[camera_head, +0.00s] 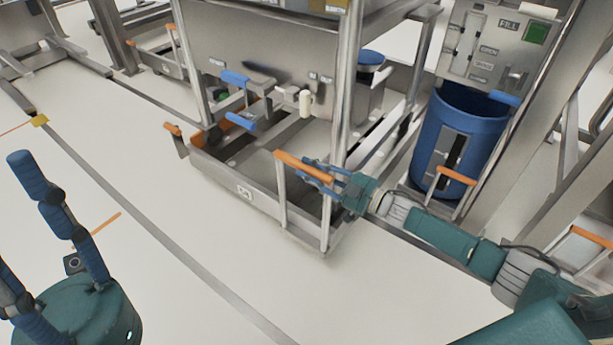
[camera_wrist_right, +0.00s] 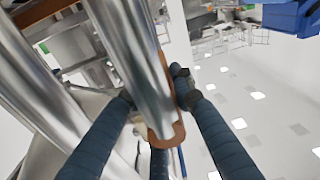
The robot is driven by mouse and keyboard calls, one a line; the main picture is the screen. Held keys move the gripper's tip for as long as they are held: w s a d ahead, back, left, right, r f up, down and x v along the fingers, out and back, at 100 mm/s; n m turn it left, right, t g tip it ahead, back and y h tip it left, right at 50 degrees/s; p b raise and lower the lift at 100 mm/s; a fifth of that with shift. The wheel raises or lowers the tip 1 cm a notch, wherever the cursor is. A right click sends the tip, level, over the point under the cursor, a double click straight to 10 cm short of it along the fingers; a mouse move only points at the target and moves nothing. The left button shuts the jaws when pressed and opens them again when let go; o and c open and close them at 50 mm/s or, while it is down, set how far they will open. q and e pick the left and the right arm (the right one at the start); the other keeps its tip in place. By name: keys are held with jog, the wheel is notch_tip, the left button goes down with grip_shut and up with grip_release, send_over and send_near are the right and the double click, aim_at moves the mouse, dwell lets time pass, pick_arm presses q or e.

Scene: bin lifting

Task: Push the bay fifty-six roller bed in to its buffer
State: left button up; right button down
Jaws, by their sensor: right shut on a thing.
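The roller bed (camera_head: 245,192) is a low metal tray on the floor, partly under a steel frame. Its front wall carries a small label too small to read surely. An orange handle (camera_head: 303,165) tops two metal posts at its front right corner. My right gripper (camera_head: 322,174) is shut on this handle. In the right wrist view, blue fingers close around the orange handle (camera_wrist_right: 163,125), beside a shiny metal post. My left gripper (camera_head: 45,225) is at the lower left of the head view, empty, with its blue fingers spread, well away from the bed.
A steel hopper (camera_head: 265,55) stands over the bed, with blue levers (camera_head: 240,120) below it. A blue bin (camera_head: 460,135) stands to the right under a control panel (camera_head: 497,45). The pale floor (camera_head: 130,180) on the left is mostly clear, with a dark line across it.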

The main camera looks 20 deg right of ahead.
jog(key=shift+m+h, duration=0.3)
jog(key=w+d, duration=0.1)
jog(key=d, duration=0.1)
jog(key=w+d+f, duration=0.1)
jog(key=w+d, duration=0.1)
jog(key=shift+w+b, duration=0.15)
jog(key=shift+b, duration=0.2)
jog(key=c, duration=1.5)
grip_release()
jog(key=shift+s+r+t, duration=0.2)
jog(key=shift+r+t, duration=0.05)
jog(key=shift+t, duration=0.05)
jog(key=shift+c, duration=0.2)
jog(key=shift+s+a+r, duration=0.15)
jog(key=shift+s+a, duration=0.05)
jog(key=shift+s, duration=0.1)
jog(key=shift+w+d, duration=0.15)
jog(key=shift+w, duration=0.05)
jog(key=v, duration=1.2)
